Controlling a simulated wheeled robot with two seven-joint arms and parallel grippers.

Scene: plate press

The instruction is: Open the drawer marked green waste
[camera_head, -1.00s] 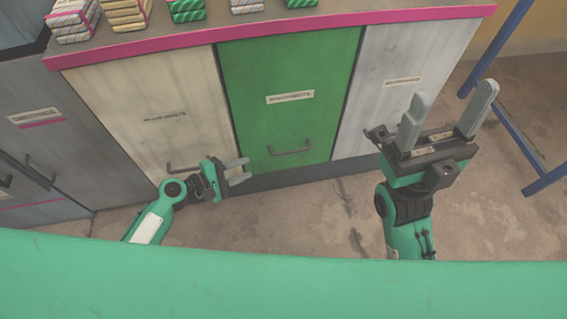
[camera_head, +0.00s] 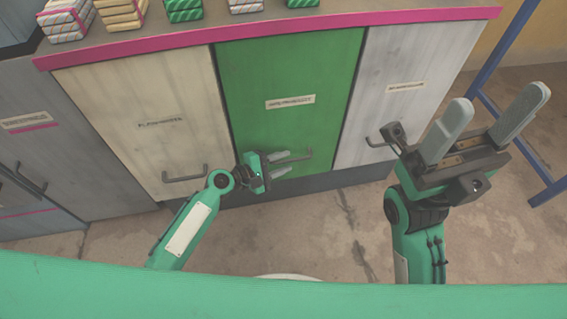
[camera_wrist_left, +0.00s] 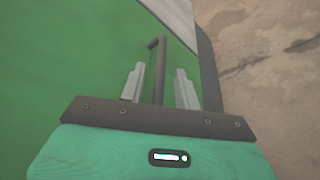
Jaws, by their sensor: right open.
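The green drawer front (camera_head: 290,70) is in the middle of the cabinet and looks shut. A small pale label (camera_head: 290,102) is on it, its lettering too blurred to read. Its dark bar handle (camera_wrist_left: 158,70) shows in the left wrist view between the two fingers of my left gripper (camera_wrist_left: 157,88). The fingers are apart, with a gap on either side of the bar. In the head view my left gripper (camera_head: 291,163) is at this handle and partly covers it.
A cream drawer (camera_head: 145,120) with its own handle is to the left and a pale grey drawer (camera_head: 395,60) to the right. Several wrapped bundles (camera_head: 120,12) stand on the pink-edged top. A blue frame (camera_head: 515,130) stands at the right. Bare floor (camera_head: 310,225) lies in front.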

